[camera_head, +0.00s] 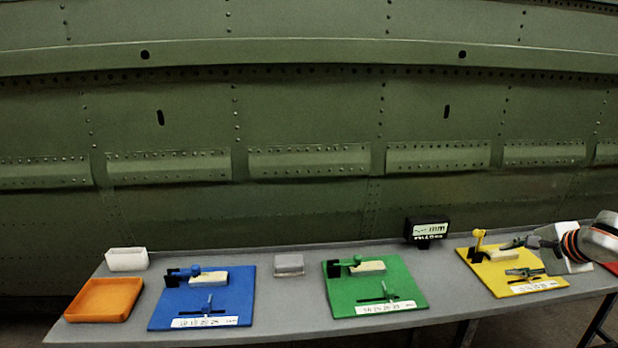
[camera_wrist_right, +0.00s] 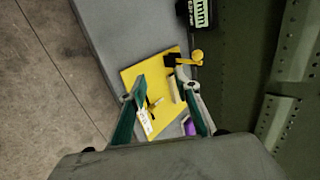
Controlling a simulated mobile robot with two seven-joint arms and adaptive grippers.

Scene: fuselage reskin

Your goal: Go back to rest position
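My right gripper (camera_head: 529,242) comes in from the right edge in the head view, over the yellow board (camera_head: 503,272) at the right end of the table. In the right wrist view my right gripper (camera_wrist_right: 163,93) has its two fingers spread apart with the yellow board (camera_wrist_right: 134,75) beyond them. Nothing shows held between the fingers. A yellow-knobbed tool (camera_wrist_right: 186,58) stands on that board. My left gripper is not in view.
The grey table (camera_head: 250,333) carries a blue board (camera_head: 165,302), a green board (camera_head: 340,293), an orange tray (camera_head: 104,315), a white bin (camera_head: 127,259), a grey block (camera_head: 289,264) and a black display (camera_head: 428,230). The green fuselage (camera_head: 300,110) rises behind the table.

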